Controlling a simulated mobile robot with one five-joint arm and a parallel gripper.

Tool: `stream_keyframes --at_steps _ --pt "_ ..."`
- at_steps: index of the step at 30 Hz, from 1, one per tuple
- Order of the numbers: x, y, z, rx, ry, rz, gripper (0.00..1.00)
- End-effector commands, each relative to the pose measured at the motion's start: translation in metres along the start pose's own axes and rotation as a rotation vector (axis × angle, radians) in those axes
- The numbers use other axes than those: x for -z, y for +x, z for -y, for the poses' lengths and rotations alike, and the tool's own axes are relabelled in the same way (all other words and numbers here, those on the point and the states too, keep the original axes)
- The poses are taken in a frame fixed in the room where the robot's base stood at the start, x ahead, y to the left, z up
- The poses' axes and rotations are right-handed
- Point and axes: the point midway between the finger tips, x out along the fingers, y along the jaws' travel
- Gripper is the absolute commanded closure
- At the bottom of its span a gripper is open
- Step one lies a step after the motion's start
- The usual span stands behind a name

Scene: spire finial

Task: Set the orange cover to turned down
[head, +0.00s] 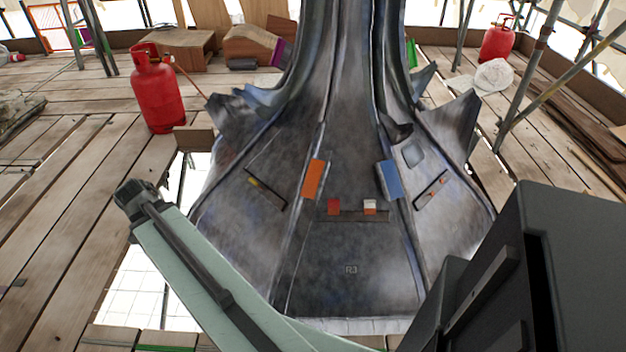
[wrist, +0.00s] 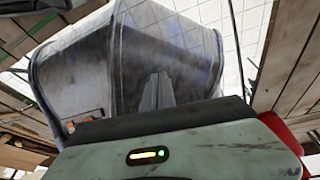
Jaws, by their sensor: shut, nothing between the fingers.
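My gripper (head: 135,195), the dark end of my pale green arm, is shut and empty. It is to the left of the spire, well apart from the cover. The wrist view shows a pale green part of mine with a small light in front and the spire's base (wrist: 150,60) behind. A small orange-red patch at its left is too unclear to name.
A blue plate (head: 388,179) sits right of the orange cover. Below are a red block (head: 333,207) and a white-and-orange block (head: 370,207). Slots with small sliders flank them. Red gas cylinders (head: 158,92) (head: 497,42) and scaffold poles stand around; the spire's lower front is clear.

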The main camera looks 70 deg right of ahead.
Motion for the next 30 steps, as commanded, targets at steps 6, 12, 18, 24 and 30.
stream_keyframes --at_steps 6,12,18,24,30 --pt "0.18 0.028 -0.164 -0.064 1.112 -0.309 1.0" --pt "0.249 0.029 -0.275 -0.011 1.687 -0.533 1.0" --pt "0.261 0.029 -0.301 0.016 1.817 -0.589 1.0" --pt "0.264 0.048 -0.305 0.015 1.816 -0.588 1.0" --pt "0.276 0.088 -0.321 0.014 1.816 -0.588 1.0"
